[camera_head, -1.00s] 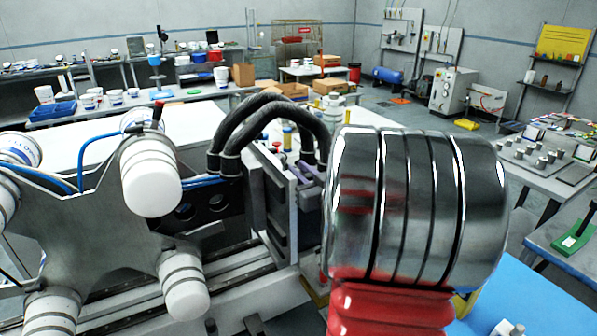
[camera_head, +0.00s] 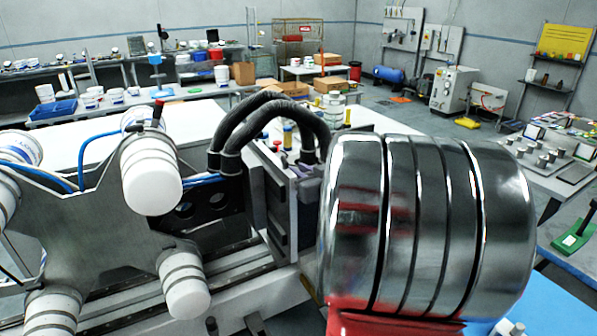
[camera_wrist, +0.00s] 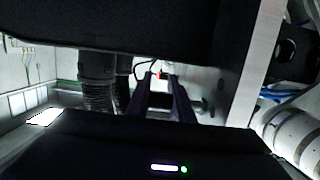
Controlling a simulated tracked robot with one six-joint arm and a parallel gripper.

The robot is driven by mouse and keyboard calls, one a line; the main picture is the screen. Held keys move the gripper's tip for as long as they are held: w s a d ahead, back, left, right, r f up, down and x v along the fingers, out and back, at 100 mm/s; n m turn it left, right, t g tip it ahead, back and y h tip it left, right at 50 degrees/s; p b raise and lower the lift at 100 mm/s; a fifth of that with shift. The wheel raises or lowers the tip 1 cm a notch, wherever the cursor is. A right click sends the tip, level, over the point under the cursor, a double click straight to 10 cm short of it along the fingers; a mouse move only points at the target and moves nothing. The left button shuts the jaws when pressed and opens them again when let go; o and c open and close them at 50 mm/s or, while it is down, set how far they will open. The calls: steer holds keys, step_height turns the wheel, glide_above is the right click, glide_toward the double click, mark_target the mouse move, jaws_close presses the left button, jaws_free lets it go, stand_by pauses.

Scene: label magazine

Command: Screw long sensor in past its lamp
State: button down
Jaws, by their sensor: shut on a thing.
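My gripper (camera_wrist: 161,84) shows in the wrist view as two dark purple fingers, close together. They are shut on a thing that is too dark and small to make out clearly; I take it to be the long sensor. A small red spot shows near the fingertips. I cannot make out the sensor's lamp or its thread. In the head view my arm's big silver joint covers most of the gripper. The machine's upright plate (camera_head: 284,205) stands left of that joint. I cannot tell whether the sensor touches the machine.
A star-shaped metal plate (camera_head: 95,225) with white rollers (camera_head: 152,182) stands at left. Thick black hoses (camera_head: 228,135) arch over the machine beside my arm. In the wrist view a dark panel hangs close above, with a pale upright edge (camera_wrist: 256,60) at right.

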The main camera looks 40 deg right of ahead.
stand_by(0.3)
steer(key=c, duration=1.6)
jaws_free()
steer(key=shift+o, duration=0.2)
steer(key=v, duration=1.4)
steer(key=shift+w+r, duration=0.1)
steer(key=shift+w, duration=0.05)
